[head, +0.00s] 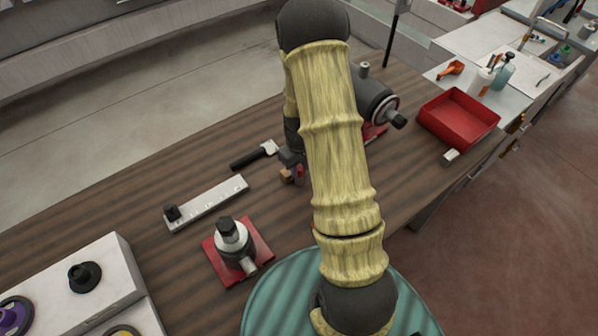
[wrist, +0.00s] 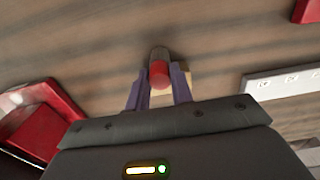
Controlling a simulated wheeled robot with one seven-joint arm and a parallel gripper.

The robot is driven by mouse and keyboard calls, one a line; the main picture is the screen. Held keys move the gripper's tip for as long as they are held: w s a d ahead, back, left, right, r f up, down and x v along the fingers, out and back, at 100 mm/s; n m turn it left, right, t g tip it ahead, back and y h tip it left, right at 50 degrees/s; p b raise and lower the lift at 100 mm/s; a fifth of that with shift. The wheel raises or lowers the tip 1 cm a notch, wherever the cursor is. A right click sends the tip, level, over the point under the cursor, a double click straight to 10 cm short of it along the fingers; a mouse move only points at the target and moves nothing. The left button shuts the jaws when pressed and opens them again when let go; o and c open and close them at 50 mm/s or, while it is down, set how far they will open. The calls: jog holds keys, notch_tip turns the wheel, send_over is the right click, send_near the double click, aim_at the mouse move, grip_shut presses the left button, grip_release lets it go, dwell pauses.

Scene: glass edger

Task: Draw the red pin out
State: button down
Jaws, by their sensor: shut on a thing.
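The red pin (wrist: 159,74) shows in the wrist view as a short red cylinder between my gripper's fingers (wrist: 158,88), with a dark grey part beyond it. A tan block (wrist: 184,84) lies partly behind the right finger. My gripper is shut on the pin. In the head view a small red bit of the pin (head: 300,170) shows beside the tan block (head: 286,175), low over the wooden bench. My arm hides part of this area, and I cannot tell how far the pin is seated.
A grey motor-like unit (head: 374,98) stands close behind my arm. A red tray (head: 458,119) is at the right. A pale strip with holes (head: 207,203), a black-handled tool (head: 254,156) and a grey fixture on a red plate (head: 236,245) lie to the left.

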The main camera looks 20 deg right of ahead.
jog(key=shift+r+p, duration=0.45)
jog(key=shift+r, duration=0.2)
dwell(0.4)
jog(key=shift+r+p, duration=1.9)
jog(key=shift+r, duration=0.7)
notch_tip(320, 180, up, 4)
jog(key=p, duration=0.3)
